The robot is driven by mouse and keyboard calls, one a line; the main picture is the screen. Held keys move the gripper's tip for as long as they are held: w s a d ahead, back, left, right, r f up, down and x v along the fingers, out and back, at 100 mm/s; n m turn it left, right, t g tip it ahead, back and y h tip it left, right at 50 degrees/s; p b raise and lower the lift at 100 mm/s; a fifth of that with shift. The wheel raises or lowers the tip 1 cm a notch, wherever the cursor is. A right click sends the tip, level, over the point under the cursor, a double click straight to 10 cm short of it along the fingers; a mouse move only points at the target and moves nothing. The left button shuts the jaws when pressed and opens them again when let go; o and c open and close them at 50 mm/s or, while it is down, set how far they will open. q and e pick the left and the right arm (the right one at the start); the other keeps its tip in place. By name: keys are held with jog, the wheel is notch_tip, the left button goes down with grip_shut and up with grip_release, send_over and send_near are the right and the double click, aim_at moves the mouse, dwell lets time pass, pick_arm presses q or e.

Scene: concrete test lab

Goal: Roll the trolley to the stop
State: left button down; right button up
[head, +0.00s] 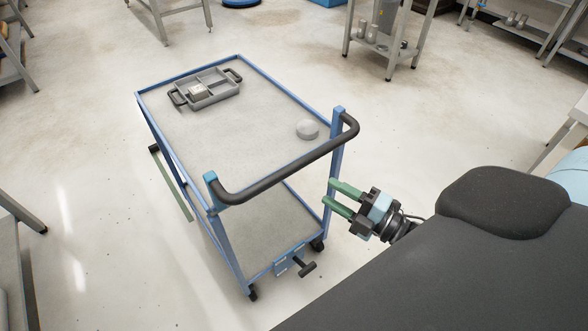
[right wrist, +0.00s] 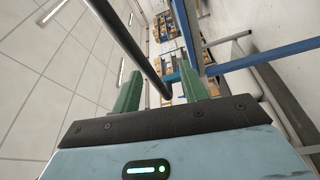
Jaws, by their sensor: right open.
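The trolley has a blue frame, a grey top (head: 215,140) and a black handle bar (head: 285,168) at its near end. My right gripper (head: 333,197) is open and empty, with green fingers pointing left beside the trolley's near right post. In the right wrist view, the handle bar (right wrist: 137,50) slants across the gap between the open fingers (right wrist: 158,87); I cannot tell its depth relative to the fingertips. A green strip (head: 172,185) shows low beside the trolley's left side; I cannot tell whether it is the stop. My left gripper is not in view.
A grey divided tray (head: 213,98) holding a small pale block, and a round grey object (head: 307,129), sit on the trolley top. A black pedal (head: 306,268) sticks out at its near base. A metal stand (head: 390,45) is behind; open floor (head: 275,40) lies beyond the trolley.

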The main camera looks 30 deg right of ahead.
aim_at(303, 162)
jog(key=shift+w+a+r+n+y, duration=0.35)
jog(key=shift+w+a+r+n, duration=0.25)
jog(key=shift+w, duration=0.85)
jog(key=shift+w+a+r+n+y, duration=0.3)
jog(key=shift+w+a+r+n, duration=0.25)
jog(key=shift+w+r, duration=0.65)
jog(key=shift+w+a+r+n+y, duration=0.45)
jog(key=shift+w+n, duration=0.3)
jog(key=shift+w, duration=0.95)
grip_shut()
